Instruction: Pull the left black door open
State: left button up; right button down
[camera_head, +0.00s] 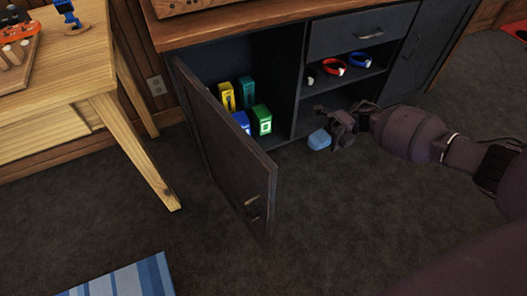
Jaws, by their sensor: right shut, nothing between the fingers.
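The left black door (222,150) stands swung open from the dark cabinet (285,80), jutting toward me. Its handle (252,206) is near its free edge, on the outer face. My right gripper (341,128), on the arm from the right, is shut and empty. It is in front of the cabinet's middle section, to the right of the door and apart from it. My left gripper is not in view.
Several small boxes (263,120) stand inside the opened compartment. Coloured bands (333,67) lie on the middle shelf. A light blue object (319,139) is beside my right gripper. A wooden table (70,100) stands left. A striped blue mat (125,281) lies at lower left. Carpet in front is mostly clear.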

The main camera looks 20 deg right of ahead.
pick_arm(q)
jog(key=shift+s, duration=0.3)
pick_arm(e)
jog(key=s+a+n+g, duration=0.1)
jog(key=s+a, duration=0.4)
jog(key=a, duration=0.8)
jog(key=shift+a+r+g, duration=0.2)
jog(key=shift+r+g, duration=0.1)
jog(key=shift+g, duration=0.1)
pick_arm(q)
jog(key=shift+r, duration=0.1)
pick_arm(e)
jog(key=shift+s, duration=0.1)
